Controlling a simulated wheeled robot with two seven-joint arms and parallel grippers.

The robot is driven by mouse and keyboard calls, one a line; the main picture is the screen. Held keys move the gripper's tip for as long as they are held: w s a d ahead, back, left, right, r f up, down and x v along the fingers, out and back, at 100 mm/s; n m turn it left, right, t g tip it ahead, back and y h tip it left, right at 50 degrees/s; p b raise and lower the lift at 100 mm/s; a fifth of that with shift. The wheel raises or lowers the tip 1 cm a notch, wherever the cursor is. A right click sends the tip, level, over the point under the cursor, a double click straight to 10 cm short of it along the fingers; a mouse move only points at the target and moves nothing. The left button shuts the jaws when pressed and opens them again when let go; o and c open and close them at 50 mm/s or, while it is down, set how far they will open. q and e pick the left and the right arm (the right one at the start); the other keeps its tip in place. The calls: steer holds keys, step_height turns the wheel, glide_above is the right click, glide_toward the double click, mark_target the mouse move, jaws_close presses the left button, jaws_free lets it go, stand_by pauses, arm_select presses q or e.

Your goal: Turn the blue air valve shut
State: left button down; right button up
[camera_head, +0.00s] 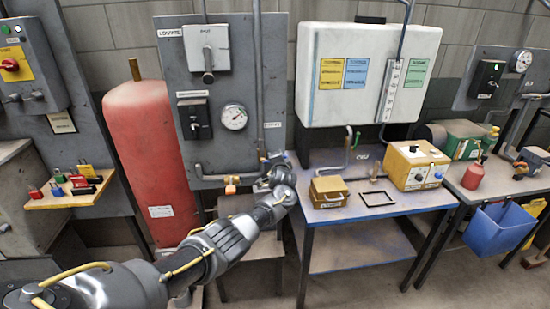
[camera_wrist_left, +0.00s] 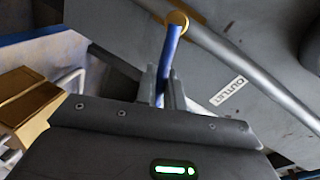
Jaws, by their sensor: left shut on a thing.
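The blue valve handle (camera_wrist_left: 171,48) shows in the left wrist view as a slim lever running from a brass fitting (camera_wrist_left: 178,19) on a grey pipe. My left gripper (camera_wrist_left: 163,88) is shut on the lever's near end, one finger on each side. In the head view my left gripper (camera_head: 274,164) is at the lower right corner of the grey panel, by the vertical pipe. There the gripper hides most of the valve. My right gripper is in neither view.
The grey panel (camera_head: 243,62) carries a gauge (camera_head: 234,117) and switch boxes. A red tank (camera_head: 150,160) stands left of it. Right of my gripper, a blue-topped bench (camera_head: 345,218) holds a brass-coloured box (camera_head: 328,191) and a yellow unit (camera_head: 416,164).

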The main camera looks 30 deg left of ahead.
arm_select(q)
steer(key=shift+d+f+m, duration=0.1)
steer(key=shift+f+m, duration=0.55)
steer(key=shift+m, duration=0.25)
steer(key=shift+f+m+g+y+b, duration=0.35)
steer(key=shift+m+y+b, duration=0.15)
steer(key=shift+m, duration=0.1)
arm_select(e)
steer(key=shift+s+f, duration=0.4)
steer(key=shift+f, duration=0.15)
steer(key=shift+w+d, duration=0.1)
arm_select(q)
steer(key=c, duration=1.6)
jaws_free()
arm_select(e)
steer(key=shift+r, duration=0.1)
